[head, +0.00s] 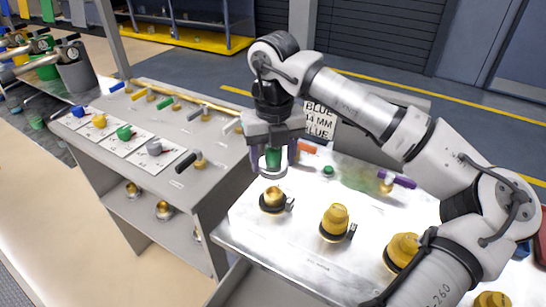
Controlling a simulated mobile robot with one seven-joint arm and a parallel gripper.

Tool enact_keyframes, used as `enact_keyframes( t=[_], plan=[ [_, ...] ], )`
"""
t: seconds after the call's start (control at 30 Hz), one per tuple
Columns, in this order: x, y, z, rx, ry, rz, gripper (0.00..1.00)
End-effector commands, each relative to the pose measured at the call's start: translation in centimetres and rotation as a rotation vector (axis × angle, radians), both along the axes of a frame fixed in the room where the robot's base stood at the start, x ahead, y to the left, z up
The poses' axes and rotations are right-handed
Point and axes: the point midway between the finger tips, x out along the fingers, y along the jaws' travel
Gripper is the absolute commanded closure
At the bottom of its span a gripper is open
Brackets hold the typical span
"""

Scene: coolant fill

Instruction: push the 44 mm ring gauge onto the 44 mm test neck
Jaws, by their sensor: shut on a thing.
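My gripper (273,168) points down over the white bench (262,232), its fingers shut on a green-bodied piece (273,157). A pale ring shape shows at the lower end of this piece, between the fingertips; I take it for the ring gauge, but its size marking is not readable. An open brass neck (272,197) with a black collar and side tab stands upright just below the fingertips. A visible gap separates it from the held piece. Whether it is the 44 mm test neck cannot be read.
Yellow-capped necks (335,216) (402,247) run toward the front right, near my arm. Orange (307,148) and purple (401,180) handles lie behind. A partly hidden sign (319,121) reads "BLUE". The left grey bench (215,187) holds coloured caps on cards and several handled pieces.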

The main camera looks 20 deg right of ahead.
Motion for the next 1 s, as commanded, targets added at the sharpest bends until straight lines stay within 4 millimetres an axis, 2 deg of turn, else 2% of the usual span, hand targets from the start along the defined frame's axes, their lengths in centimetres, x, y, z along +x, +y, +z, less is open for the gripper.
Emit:
enact_keyframes(
  t=[0.6, 1.0],
  plan=[
    [0.0, 0.0, -5.5, 0.001, -0.001, 0.000, 0.67],
    [0.0, 0.0, -5.8, 0.000, 0.000, 0.000, 0.67]
  ],
)
